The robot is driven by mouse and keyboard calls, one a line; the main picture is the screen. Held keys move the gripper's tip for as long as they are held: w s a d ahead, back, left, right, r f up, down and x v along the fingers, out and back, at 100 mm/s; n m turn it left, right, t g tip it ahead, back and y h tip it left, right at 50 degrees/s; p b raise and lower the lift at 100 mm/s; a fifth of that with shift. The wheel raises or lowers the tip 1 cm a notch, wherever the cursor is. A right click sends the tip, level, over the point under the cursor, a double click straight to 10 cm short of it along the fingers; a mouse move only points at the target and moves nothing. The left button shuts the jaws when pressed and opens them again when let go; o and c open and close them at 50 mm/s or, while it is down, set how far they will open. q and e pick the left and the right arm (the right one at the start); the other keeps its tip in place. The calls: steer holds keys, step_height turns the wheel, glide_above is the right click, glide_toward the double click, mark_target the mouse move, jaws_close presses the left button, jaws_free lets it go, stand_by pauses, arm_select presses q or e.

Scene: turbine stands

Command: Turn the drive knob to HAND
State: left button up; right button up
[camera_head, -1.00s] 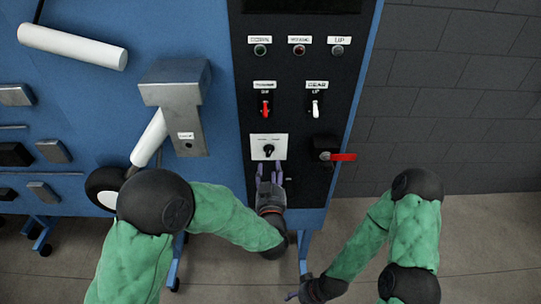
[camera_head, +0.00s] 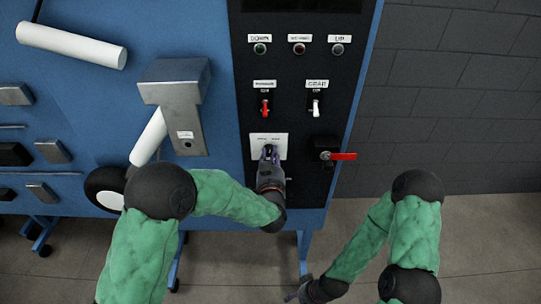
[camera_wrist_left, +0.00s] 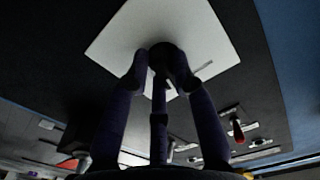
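The drive knob (camera_head: 268,149) is a small black knob on a white square plate (camera_head: 282,140), low on the black control panel. My left gripper (camera_head: 270,155) is at it from below, with dark purple fingers on both sides of the knob. In the left wrist view the fingertips (camera_wrist_left: 158,72) close in on the dark knob (camera_wrist_left: 163,52) in front of the white plate (camera_wrist_left: 205,30), and appear to touch it. The fingers hide which way the knob points, and its labels are too small to read. My right gripper (camera_head: 292,296) hangs low near the bottom edge, its fingers unclear.
A red-handled switch (camera_head: 340,156) sticks out just right of the knob. A red toggle (camera_head: 265,107) and a white toggle (camera_head: 316,107) sit above, below a row of indicator lights (camera_head: 299,49). A grey metal box (camera_head: 175,83) stands out from the blue panel at left.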

arm_select(q)
jaws_close()
steer(key=shift+f+m, duration=0.1)
steer(key=shift+m, duration=1.6)
steer(key=o, duration=1)
jaws_free()
steer(key=s, duration=1.2)
